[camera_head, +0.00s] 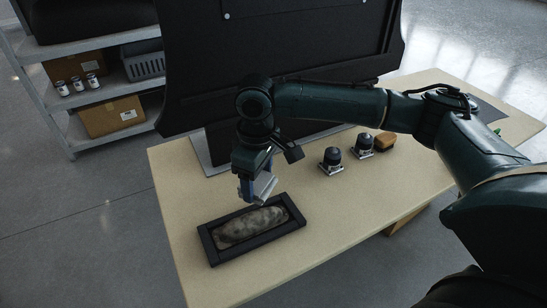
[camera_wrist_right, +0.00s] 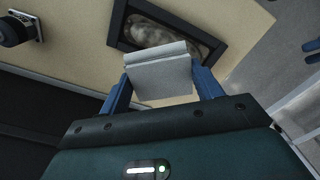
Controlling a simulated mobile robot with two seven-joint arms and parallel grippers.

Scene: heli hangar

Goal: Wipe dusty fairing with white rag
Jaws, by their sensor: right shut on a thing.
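The dusty fairing (camera_head: 250,227) is a long, rounded grey piece with mottled grime. It lies in a black rectangular frame (camera_head: 207,244) on the table's near left part. My right gripper (camera_head: 258,191) is shut on the white rag (camera_head: 265,187), just above the far edge of the frame. In the right wrist view the rag (camera_wrist_right: 160,78) is a folded pale cloth between the two blue fingers. It covers part of the fairing (camera_wrist_right: 170,38) there, and the rag looks apart from it. My left gripper is not in view.
The pale wooden table (camera_head: 340,220) is bare to the right of the frame. Two dark-capped items (camera_head: 331,160) and a brown sponge-like block (camera_head: 385,141) stand farther back. A large black panel (camera_head: 290,45) rises behind the table. Shelves with boxes (camera_head: 112,116) stand at the left.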

